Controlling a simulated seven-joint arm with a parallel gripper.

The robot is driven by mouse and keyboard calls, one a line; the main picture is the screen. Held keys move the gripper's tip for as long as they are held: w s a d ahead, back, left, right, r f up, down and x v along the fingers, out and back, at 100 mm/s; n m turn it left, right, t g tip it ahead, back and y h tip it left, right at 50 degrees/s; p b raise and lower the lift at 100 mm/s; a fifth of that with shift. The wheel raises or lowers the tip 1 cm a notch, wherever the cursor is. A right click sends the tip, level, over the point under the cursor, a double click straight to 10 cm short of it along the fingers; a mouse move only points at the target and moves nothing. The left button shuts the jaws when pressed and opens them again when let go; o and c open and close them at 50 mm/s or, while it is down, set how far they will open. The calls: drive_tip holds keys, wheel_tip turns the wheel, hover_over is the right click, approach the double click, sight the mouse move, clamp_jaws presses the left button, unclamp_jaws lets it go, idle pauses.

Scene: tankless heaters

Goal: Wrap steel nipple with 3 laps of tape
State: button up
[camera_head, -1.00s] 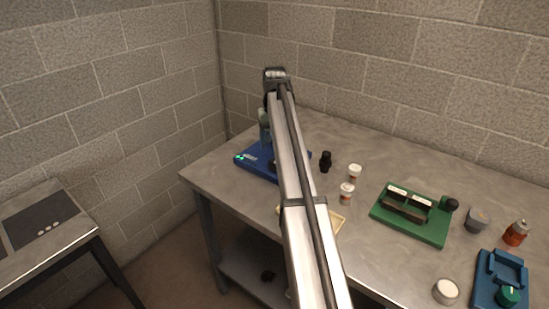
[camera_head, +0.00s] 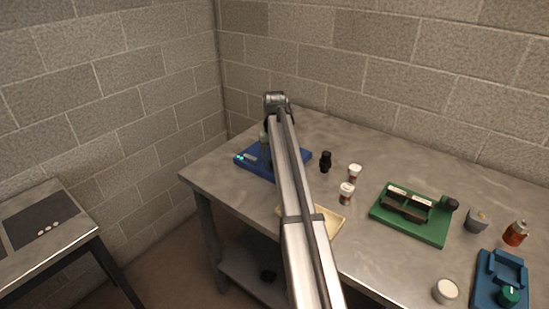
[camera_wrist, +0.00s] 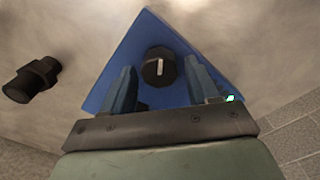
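A dark fitting with a hex middle, which looks like the steel nipple (camera_head: 326,161), stands upright on the bench right of the blue base (camera_head: 245,161). It also shows at the left of the wrist view (camera_wrist: 32,80), apart from my gripper. My gripper (camera_wrist: 159,68) is open above the blue base, with a round black knob (camera_wrist: 159,68) in view between its fingers; I cannot tell whether they touch it. In the head view my arm hides most of the base and the gripper. I cannot tell for sure which item is the tape.
Two small white-and-red containers (camera_head: 346,193), a pale tray (camera_head: 329,224), a green fixture (camera_head: 409,230), a grey item (camera_head: 476,221), an orange bottle (camera_head: 515,233), a white round item (camera_head: 445,291) and a blue fixture (camera_head: 487,277) stand rightward. The back of the bench is clear.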

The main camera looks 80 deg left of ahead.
drive_tip(key=c, duration=0.9)
drive_tip(key=shift+m, duration=2.2)
drive_tip(key=o, duration=1.1)
drive_tip(key=shift+r, duration=0.1)
wheel_tip(320, 180, up, 14)
drive_tip(key=shift+f, duration=0.15)
